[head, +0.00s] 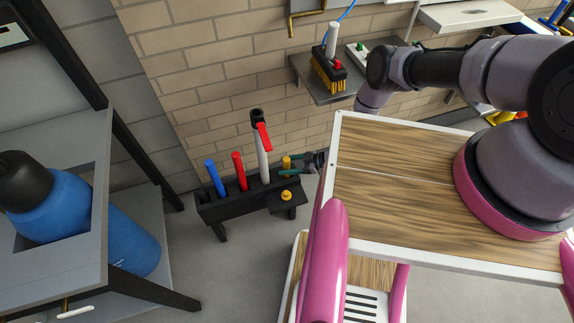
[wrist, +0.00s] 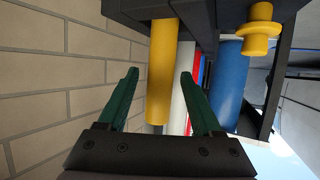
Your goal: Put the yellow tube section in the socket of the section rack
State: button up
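The yellow tube section (head: 287,163) stands upright at the right end of the black section rack (head: 235,205). In the wrist view the yellow tube (wrist: 162,75) meets the dark rack (wrist: 205,12) at the top of the picture; how it is seated there is hidden. My gripper (head: 288,167) is beside it, with green fingers pointing left. In the wrist view my gripper (wrist: 160,73) is open, with the tube between or just beyond the fingertips. A gap shows on the left of the tube; the right fingertip looks close to it. I cannot tell whether they touch.
Blue (head: 215,178), red (head: 240,172) and white (head: 263,160) tubes stand in the rack left of the yellow one. The brick wall (head: 210,75) is close behind.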

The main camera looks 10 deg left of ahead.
jog(key=shift+r, duration=0.5)
jog(key=v, duration=1.2)
